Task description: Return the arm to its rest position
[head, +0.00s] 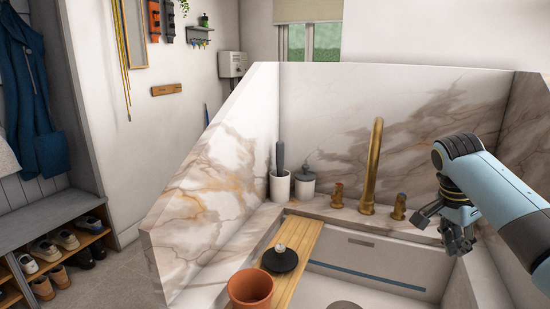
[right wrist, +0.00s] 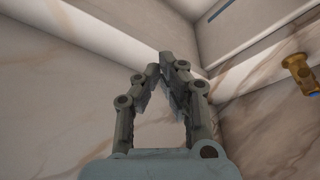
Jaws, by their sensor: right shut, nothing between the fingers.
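My right arm (head: 505,205) comes in from the right in the head view, pale blue with dark joints. Its right gripper (head: 458,246) hangs over the right side of the sink, to the right of the brass tap. The right wrist view shows the gripper's fingers (right wrist: 166,62) brought together at the tips, shut with nothing held. Behind them are veined marble surfaces and part of a brass fitting (right wrist: 300,72). My left gripper is not in view.
The sink (head: 365,262) has a wooden board (head: 300,262) across its left side, bearing a terracotta pot (head: 250,288) and a black round item (head: 280,260). A brass tap (head: 372,165) and handles stand behind. Marble walls enclose the back and sides. A shoe bench (head: 50,222) stands far left.

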